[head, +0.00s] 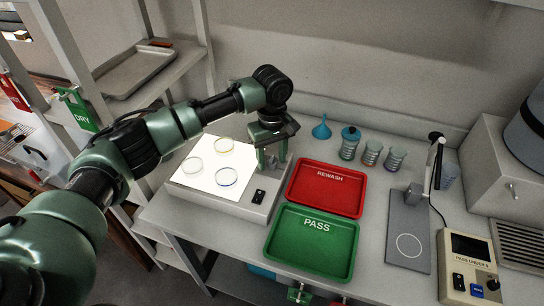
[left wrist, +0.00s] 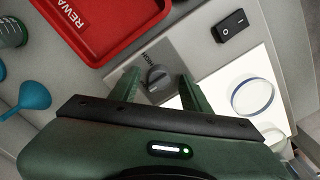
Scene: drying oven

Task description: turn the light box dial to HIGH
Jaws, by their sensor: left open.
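The light box (head: 236,205) stands on the bench with its white panel lit and several round glass dishes on it. My left gripper (head: 270,163) is over its back right corner, pointing down. In the left wrist view the grey dial (left wrist: 158,77) sits on a darker plate between the two open fingers (left wrist: 160,88) of that gripper. The fingers stand apart on either side of the dial; I cannot tell whether they touch it. The word HIGH is printed beside the dial. The dial's setting is not clear. In the head view the gripper hides the dial.
A blue funnel (head: 322,130) and several jars stand behind. A grey stand (head: 407,225) and a meter (head: 466,270) are farther right.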

